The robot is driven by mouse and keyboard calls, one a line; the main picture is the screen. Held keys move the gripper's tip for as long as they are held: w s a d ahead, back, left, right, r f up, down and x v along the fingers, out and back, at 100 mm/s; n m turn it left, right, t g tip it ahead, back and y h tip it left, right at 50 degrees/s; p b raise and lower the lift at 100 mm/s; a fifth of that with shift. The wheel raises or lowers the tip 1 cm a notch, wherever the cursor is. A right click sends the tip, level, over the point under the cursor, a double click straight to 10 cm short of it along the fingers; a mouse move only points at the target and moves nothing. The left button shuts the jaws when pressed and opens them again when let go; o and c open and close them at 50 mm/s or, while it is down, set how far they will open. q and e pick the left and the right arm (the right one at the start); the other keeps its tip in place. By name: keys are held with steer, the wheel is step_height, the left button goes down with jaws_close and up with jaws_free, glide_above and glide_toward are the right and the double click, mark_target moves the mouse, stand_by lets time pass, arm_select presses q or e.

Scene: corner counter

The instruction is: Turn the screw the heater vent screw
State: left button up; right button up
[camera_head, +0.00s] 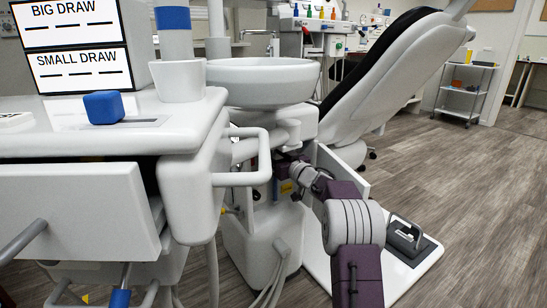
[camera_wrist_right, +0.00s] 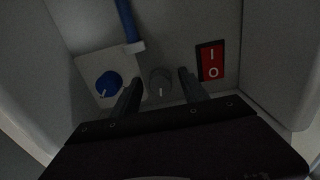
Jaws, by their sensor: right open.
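A small grey round knob (camera_wrist_right: 160,82) with a pale mark sits on the shaded grey panel in the right wrist view. It appears to be the heater vent screw. My right gripper (camera_wrist_right: 158,77) is open, with one finger on each side of the knob. I cannot tell whether either finger touches it. In the head view my right arm reaches under the round basin (camera_head: 262,70), and its gripper is hidden in the shadow of the unit. My left gripper is in neither view.
A blue knob (camera_wrist_right: 109,84) on a pale plate is left of the grey knob, and a red rocker switch (camera_wrist_right: 211,61) is right of it. A blue tube (camera_wrist_right: 127,22) hangs above. Side walls enclose the panel. A cabinet drawer (camera_head: 75,210) stands left of my arm.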

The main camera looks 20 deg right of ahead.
jaws_close()
steer(key=shift+n+p, duration=1.1)
jaws_free()
steer(key=shift+s, duration=0.1)
